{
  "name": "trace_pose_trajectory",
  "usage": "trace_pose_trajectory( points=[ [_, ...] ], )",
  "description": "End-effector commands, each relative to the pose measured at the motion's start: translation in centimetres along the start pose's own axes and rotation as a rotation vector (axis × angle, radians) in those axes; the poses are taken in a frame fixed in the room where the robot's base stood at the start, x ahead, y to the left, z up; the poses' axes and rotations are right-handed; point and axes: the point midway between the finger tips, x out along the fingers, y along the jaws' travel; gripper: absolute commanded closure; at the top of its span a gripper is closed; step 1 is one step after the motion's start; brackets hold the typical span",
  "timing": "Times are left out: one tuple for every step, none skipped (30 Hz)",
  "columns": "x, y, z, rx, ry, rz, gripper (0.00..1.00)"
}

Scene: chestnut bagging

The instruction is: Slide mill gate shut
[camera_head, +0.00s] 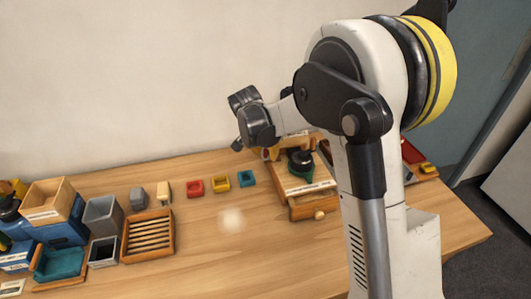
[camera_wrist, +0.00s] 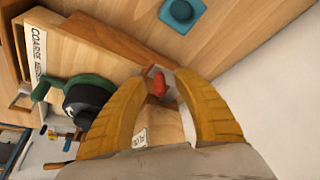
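The wooden mill (camera_head: 305,185), with a green and black top part (camera_head: 300,160), stands on the table right of centre in the head view. In the wrist view, its green and black part (camera_wrist: 88,100) lies left of my fingers. A small red knob (camera_wrist: 158,84) shows between my fingertips, beside a grey piece that may be the gate. My gripper (camera_wrist: 162,80) has its tan-yellow fingers apart around the knob, and I see no clear grip on it. In the head view my wrist and arm hide most of the gripper and the gate.
A row of small red (camera_head: 194,187), yellow (camera_head: 220,180) and teal (camera_head: 247,178) dishes sits left of the mill. A slotted wooden tray (camera_head: 148,236), a grey bin (camera_head: 103,214) and wooden boxes fill the left side. The wall is close behind. The front middle table is clear.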

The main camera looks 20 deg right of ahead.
Motion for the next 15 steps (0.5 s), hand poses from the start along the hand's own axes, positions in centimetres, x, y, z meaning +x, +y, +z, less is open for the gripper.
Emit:
trace_pose_trajectory(
  points=[
    [-0.02,-0.01,0.00,0.000,0.000,0.000,0.68],
    [-0.02,0.00,0.00,0.000,0.000,0.000,0.78],
    [-0.02,-0.01,0.00,0.000,0.000,0.000,0.90],
    [-0.02,-0.01,0.01,0.000,0.000,0.000,0.99],
    [-0.02,-0.01,0.01,0.000,0.000,0.000,1.00],
    [-0.03,-0.01,0.01,0.000,0.000,0.000,1.00],
    [-0.03,-0.01,0.01,0.000,0.000,0.000,1.00],
    [-0.03,-0.01,0.00,0.000,0.000,0.000,1.00],
    [-0.03,-0.01,0.00,0.000,0.000,0.000,1.00],
    [-0.03,-0.01,0.00,0.000,0.000,0.000,1.00],
    [-0.03,-0.01,0.00,0.000,0.000,0.000,1.00],
    [-0.03,0.00,0.00,0.000,0.000,0.000,1.00],
    [-0.01,0.04,-0.05,0.000,0.000,0.000,1.00],
    [0.02,0.14,-0.14,0.000,0.000,0.000,1.00],
    [0.11,0.37,-0.35,0.001,0.000,0.000,1.00]
  ],
)
